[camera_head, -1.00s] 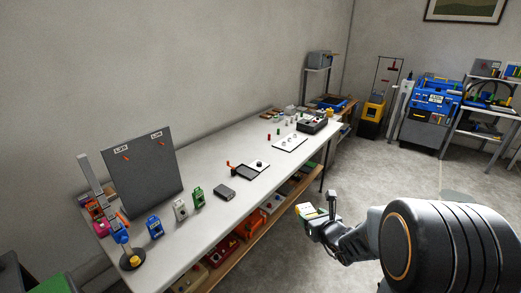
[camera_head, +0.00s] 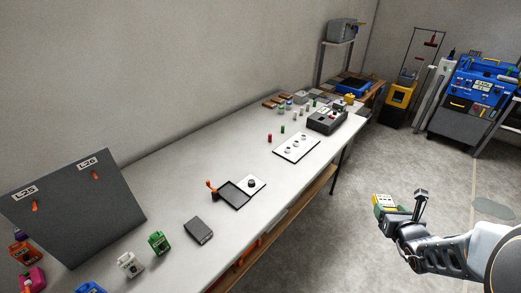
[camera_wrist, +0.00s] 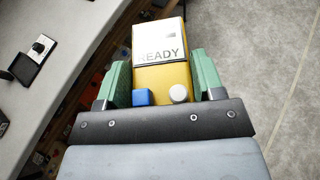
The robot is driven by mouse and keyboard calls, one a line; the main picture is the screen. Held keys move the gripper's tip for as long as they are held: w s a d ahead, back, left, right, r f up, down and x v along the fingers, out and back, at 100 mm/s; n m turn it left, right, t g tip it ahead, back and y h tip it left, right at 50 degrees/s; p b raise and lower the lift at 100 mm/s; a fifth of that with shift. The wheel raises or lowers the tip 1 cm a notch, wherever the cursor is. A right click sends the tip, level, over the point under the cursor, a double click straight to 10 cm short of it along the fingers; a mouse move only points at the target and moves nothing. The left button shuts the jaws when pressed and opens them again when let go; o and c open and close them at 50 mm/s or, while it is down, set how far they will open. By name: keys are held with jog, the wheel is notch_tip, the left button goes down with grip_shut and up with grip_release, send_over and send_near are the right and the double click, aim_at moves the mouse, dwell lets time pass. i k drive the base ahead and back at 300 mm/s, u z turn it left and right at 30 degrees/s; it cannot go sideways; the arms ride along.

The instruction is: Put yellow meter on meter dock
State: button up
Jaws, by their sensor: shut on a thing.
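The yellow meter (camera_wrist: 163,77) has a pale screen reading READY, a blue button and a white round knob. My gripper (camera_wrist: 162,88) is shut on it, with a green finger against each side. In the head view my gripper (camera_head: 388,212) holds the meter (camera_head: 383,201) over the open floor, right of the long white table. No thing is clearly labelled as the meter dock. A flat black-framed square (camera_head: 236,195) with an orange lever lies mid-table, beside a white plate with a dark knob (camera_head: 251,183). I cannot tell whether this is the dock.
The white table (camera_head: 180,200) runs away along the wall. It carries a grey board (camera_head: 75,205), small colored containers (camera_head: 158,241), a dark grey block (camera_head: 198,230), a white plate with round pieces (camera_head: 297,148) and a dark box (camera_head: 327,121). A blue machine (camera_head: 482,88) stands far right.

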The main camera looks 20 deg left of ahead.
aim_at(233, 194)
jog(key=u, duration=0.3)
jog(key=i, duration=0.75)
jog(key=u, duration=1.25)
jog(key=i, duration=0.6)
jog(key=u, duration=0.65)
